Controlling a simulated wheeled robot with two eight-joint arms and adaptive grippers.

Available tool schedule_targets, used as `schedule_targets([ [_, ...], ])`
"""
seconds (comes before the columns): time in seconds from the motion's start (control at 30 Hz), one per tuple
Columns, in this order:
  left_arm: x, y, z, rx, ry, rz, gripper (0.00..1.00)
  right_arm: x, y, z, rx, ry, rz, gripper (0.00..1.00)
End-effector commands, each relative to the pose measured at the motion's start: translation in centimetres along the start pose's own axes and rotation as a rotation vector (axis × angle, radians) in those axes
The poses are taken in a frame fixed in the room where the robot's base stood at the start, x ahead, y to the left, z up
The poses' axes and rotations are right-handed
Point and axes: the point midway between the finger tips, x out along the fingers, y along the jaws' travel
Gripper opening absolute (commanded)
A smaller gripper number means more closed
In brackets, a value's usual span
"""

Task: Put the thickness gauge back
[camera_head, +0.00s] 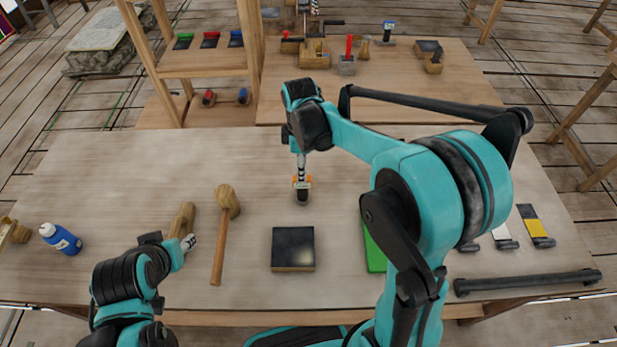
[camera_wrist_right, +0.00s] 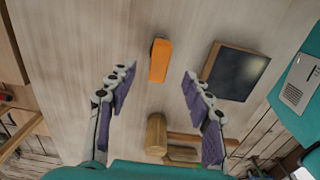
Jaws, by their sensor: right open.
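An orange tool with a dark end, which I take for the thickness gauge, is on the front table (camera_head: 120,160). It shows clearly in the right wrist view (camera_wrist_right: 160,62), between and beyond the fingertips. I cannot tell whether it stands or lies. My right gripper (camera_head: 302,180) is above it, fingers spread and empty; in the wrist view the two fingers (camera_wrist_right: 157,85) lie either side, apart from it. In the head view the gripper partly covers it. My left gripper (camera_head: 189,243) is low at the left, near a wooden tool (camera_head: 182,218); its fingers are too small to judge.
A dark square plate (camera_head: 293,248) lies in front of the right gripper, a wooden mallet (camera_head: 226,215) to its left. A green item (camera_head: 374,247) is partly behind my right arm. A blue bottle (camera_head: 60,238) is far left. Shelves (camera_head: 205,62) and a back table (camera_head: 470,85) hold several tools.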

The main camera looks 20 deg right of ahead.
Motion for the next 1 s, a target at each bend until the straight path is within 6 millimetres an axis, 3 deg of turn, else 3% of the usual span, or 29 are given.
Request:
schedule_targets([
  [0.17,0.0,0.0,0.0,0.000,0.000,0.000,0.40,-2.9,-2.5,1.4,0.189,0.039,0.083,0.51],
  [0.4,0.0,0.0,0.0,0.000,0.000,0.000,0.40,-6.5,-8.4,4.5,0.647,0.195,0.255,0.51],
  [0.7,0.0,0.0,0.0,0.000,0.000,0.000,0.40,-6.4,-14.1,7.1,1.111,0.447,0.372,0.51],
  [1.0,0.0,0.0,0.0,0.000,0.000,0.000,0.40,-6.0,-15.1,7.6,1.232,0.528,0.388,0.51],
])
